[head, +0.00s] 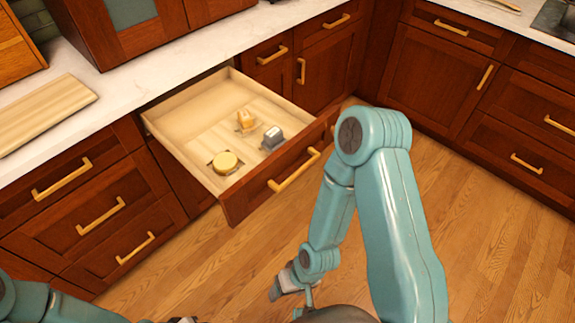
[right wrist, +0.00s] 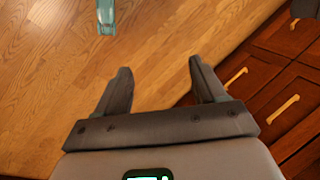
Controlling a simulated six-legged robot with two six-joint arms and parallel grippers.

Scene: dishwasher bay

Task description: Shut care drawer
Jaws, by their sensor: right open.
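The care drawer (head: 190,128) is pulled well out from under the counter in the head view. Its dark red-brown front carries a brass bar handle (head: 294,170). Inside lie a round yellowish item (head: 225,162), a small orange-tan item (head: 245,120) and a grey item (head: 272,137). My right gripper (head: 290,287) is low over the floor in front of the drawer, apart from it. In the right wrist view the right gripper (right wrist: 157,78) is open and empty, with wood floor between its fingers. My left gripper (head: 182,321) is barely visible at the bottom edge, so its jaws cannot be made out.
Closed drawers with brass handles (head: 92,215) stand left of the open drawer. More closed cabinets (head: 450,75) line the right. A light wooden board (head: 42,112) lies on the white counter. The wood floor (head: 500,235) is clear.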

